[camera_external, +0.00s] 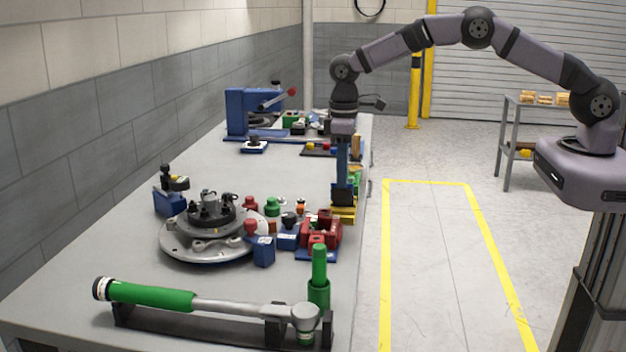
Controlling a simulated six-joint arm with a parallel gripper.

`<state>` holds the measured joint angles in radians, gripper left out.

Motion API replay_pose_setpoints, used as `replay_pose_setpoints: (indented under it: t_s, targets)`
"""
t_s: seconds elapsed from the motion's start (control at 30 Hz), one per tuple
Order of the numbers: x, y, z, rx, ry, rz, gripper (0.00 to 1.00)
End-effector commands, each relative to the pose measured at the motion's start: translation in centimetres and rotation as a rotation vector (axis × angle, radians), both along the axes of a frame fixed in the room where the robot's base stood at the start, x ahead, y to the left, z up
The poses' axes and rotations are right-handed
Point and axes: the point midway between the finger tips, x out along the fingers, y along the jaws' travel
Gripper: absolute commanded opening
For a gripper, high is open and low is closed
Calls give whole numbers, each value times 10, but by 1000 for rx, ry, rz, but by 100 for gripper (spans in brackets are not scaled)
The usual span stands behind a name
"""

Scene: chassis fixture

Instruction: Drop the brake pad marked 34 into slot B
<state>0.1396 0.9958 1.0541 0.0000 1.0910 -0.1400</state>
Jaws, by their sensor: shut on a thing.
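My gripper (343,198) points straight down over the right side of the grey workbench (210,160). It is shut on a small part, which is mostly hidden between the dark fingers. I cannot read a mark on the part or tell its exact shape. The fingertips are low, at a yellow piece (344,215) near the bench's right edge. I cannot tell whether they touch it. No number 34 and no letter B can be read at this size, so I cannot pick out slot B.
Red blocks (322,228) and blue blocks crowd just in front of my gripper. A round metal fixture (190,246) stands left of them. A green-handled tool (150,295) lies in a black cradle at the front. A blue press (240,112) stands behind. Bare bench lies at left.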

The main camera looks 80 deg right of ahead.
Motion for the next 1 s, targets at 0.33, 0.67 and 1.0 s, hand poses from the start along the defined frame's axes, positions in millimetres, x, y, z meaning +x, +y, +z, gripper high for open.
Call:
replay_pose_setpoints:
  t_s: [0.33, 0.67, 1.0]
  targets:
    - [1, 8, 4, 0, 0, 14, 0]
    - [6, 71, 20, 1, 8, 128, 0]
    - [22, 117, 41, 2, -19, -29, 0]
